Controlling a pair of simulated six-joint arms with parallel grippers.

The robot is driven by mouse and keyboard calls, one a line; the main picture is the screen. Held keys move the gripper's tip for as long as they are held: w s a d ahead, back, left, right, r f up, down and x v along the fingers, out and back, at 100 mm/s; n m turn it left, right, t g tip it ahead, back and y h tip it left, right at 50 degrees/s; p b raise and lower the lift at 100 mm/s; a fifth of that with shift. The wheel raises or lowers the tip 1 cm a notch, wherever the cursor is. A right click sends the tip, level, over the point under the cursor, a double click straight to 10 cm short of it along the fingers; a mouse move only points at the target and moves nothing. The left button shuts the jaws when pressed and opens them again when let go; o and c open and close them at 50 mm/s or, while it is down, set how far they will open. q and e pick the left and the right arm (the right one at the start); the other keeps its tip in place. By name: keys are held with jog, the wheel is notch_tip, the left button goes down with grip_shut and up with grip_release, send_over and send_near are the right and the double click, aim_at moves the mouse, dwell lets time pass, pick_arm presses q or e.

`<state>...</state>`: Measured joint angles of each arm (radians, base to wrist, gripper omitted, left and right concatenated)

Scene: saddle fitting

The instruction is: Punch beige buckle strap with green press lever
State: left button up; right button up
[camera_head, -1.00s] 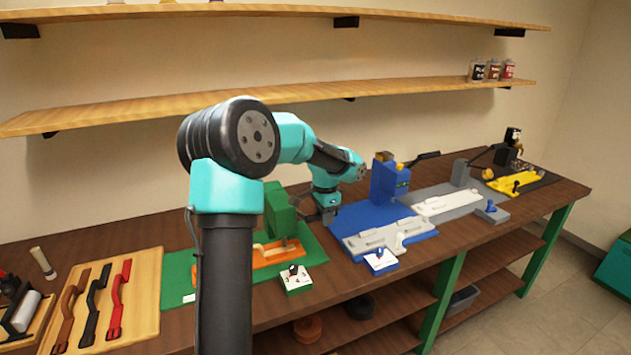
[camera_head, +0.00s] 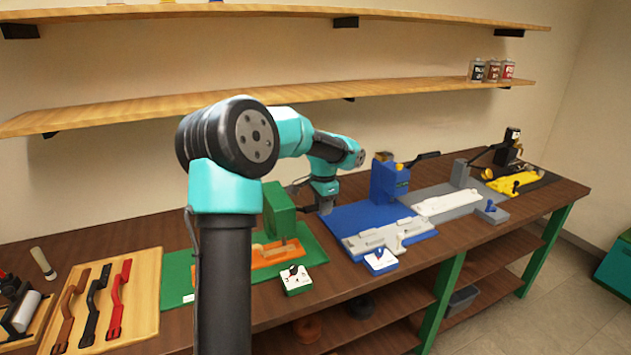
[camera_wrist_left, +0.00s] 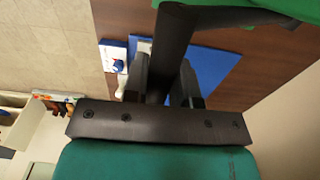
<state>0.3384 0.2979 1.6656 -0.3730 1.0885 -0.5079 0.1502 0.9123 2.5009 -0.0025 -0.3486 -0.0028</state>
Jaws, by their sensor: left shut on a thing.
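The green press (camera_head: 279,210) stands on a green mat at left-centre in the head view. An orange fixture (camera_head: 262,256) lies under its head; a pale strip on it is too small to identify surely as the beige buckle strap. My left gripper (camera_head: 325,207) is just right of the press, shut on its dark lever. In the left wrist view the lever (camera_wrist_left: 172,45) runs between the fingers of my left gripper (camera_wrist_left: 160,82), from the green press body (camera_wrist_left: 250,10) at the top. My right gripper is not in view.
A wooden tray (camera_head: 149,276) with brown, black and red straps lies at the left. A blue press (camera_head: 388,184) on a blue mat stands close right of my gripper. Shelves run above.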

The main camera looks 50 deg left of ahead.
pick_arm(q)
jog(key=shift+w+a+r, duration=0.1)
jog(key=shift+a+r, duration=0.2)
jog(key=shift+r, duration=0.15)
jog(key=shift+w+a+r, duration=0.15)
jog(key=shift+a+r, duration=0.6)
jog(key=shift+w+a+r, duration=0.25)
jog(key=shift+a+r, duration=0.4)
jog(key=shift+r, duration=0.25)
jog(key=shift+w+a+r, duration=0.2)
jog(key=shift+a+r, duration=0.35)
jog(key=shift+r, duration=0.05)
jog(key=shift+o, duration=1)
jog(key=shift+w+a+r, duration=0.1)
jog(key=shift+a+r, duration=0.1)
jog(key=shift+r, duration=0.05)
